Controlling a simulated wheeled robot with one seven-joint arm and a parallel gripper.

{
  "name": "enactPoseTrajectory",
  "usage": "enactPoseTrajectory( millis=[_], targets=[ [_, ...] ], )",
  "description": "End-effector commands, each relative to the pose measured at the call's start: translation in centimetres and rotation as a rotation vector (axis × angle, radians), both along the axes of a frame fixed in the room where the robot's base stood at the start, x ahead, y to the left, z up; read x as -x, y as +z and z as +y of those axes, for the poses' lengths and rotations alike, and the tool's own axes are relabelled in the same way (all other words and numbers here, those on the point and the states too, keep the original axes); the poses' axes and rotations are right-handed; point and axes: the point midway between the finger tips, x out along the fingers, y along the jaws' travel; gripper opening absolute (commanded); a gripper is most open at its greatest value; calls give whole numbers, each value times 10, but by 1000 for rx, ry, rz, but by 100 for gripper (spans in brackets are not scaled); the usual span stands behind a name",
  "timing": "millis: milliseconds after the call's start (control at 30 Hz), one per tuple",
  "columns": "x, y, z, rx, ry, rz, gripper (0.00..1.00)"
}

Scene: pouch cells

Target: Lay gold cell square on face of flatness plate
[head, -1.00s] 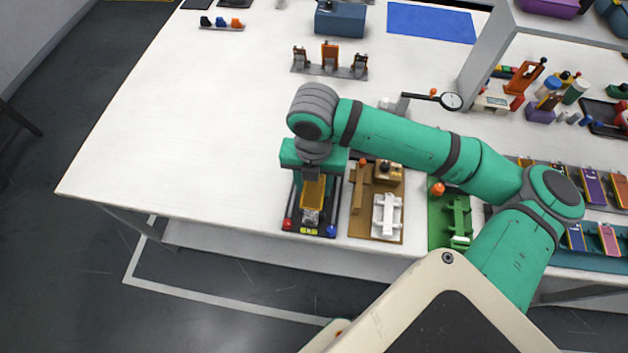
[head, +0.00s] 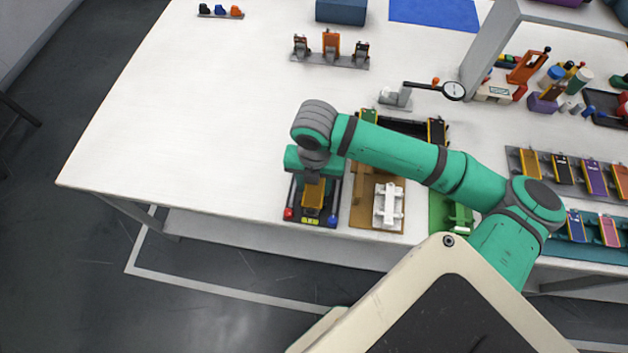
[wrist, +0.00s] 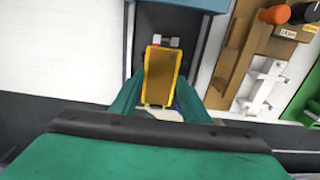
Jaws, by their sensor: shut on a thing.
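The gold cell (head: 313,193) is a flat gold-yellow piece with a brown face. My gripper (head: 314,178) is shut on it, and the cell points toward the near table edge. In the wrist view the cell (wrist: 160,78) lies between the two green fingers of my gripper (wrist: 160,92). Below it is a dark fixture (head: 293,190) with a red knob at its left and a blue knob at its right, apparently the flatness plate. The cell covers its middle. I cannot tell whether the cell touches the face.
A brown fixture with a white bracket (head: 388,205) stands close on the right, and a green one (head: 437,212) beyond it. A dial gauge (head: 453,90) and a clamp rack (head: 331,50) are farther back. The white table (head: 190,120) is clear on the left.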

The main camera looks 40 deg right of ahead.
Motion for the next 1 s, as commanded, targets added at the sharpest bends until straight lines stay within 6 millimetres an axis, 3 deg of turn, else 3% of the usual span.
enactPoseTrajectory(
  millis=[267,300,400,700,1000],
  targets=[
    [-1,-1,3,0,8,1,22],
    [-1,-1,3,0,7,1,46],
    [-1,-1,2,0,6,1,64],
    [0,0,0,0,1,1,64],
    [0,20,0,1,1,2,64]
  ],
)
